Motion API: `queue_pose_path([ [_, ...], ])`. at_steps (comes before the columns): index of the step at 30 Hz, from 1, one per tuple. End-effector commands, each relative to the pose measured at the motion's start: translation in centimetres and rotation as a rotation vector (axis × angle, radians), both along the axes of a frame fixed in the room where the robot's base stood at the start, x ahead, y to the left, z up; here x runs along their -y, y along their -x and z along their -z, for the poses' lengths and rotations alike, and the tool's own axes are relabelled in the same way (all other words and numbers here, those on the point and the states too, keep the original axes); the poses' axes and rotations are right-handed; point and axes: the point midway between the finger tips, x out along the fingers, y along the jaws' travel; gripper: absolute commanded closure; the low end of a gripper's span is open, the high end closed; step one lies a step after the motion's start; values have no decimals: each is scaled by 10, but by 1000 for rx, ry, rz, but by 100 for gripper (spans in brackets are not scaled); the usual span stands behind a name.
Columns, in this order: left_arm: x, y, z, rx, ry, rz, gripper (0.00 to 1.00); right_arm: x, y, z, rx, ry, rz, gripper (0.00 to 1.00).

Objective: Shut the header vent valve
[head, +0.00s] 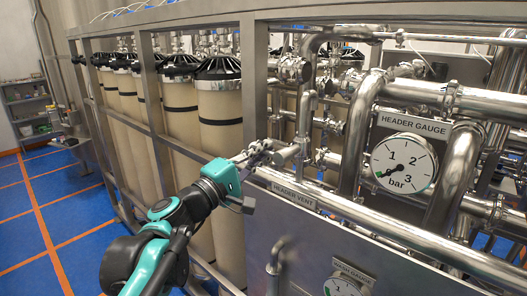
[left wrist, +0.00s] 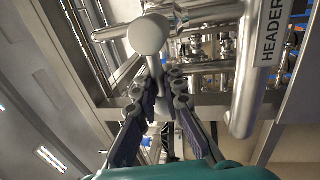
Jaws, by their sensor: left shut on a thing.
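The header vent valve's light grey handle (head: 286,155) sticks out from the pipework above the "HEADER VENT" label (head: 293,194). In the left wrist view its rounded end (left wrist: 148,34) shows at the top, with a narrow part running down between my fingers. My left gripper (head: 258,152) is at this handle and shut on it; the wrist view shows its two fingers (left wrist: 158,92) close on either side. The valve body is mostly hidden, and I cannot tell its setting. My right gripper is not in view.
The header gauge (head: 403,163) stands to the right, its needle at the low end. A steel frame post (head: 254,80) rises close behind my left gripper. Thick steel pipes (head: 370,225) and a lower gauge (head: 342,287) lie to the right. Blue floor (head: 65,200) is open at left.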

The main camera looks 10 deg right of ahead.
Motion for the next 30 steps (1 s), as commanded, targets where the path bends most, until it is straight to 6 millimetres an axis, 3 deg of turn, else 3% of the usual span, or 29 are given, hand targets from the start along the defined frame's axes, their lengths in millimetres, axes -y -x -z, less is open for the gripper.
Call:
queue_pose_path([
  [1,-1,-1,0,-2,3,-3,100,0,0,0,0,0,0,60],
  [3,-1,-1,0,-2,3,-3,76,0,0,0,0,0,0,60],
  [4,-1,-1,0,-1,2,-3,69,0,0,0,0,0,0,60],
  [17,-4,3,1,1,0,-1,69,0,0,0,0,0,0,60],
  [30,-71,53,18,0,0,-6,69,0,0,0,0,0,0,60],
])
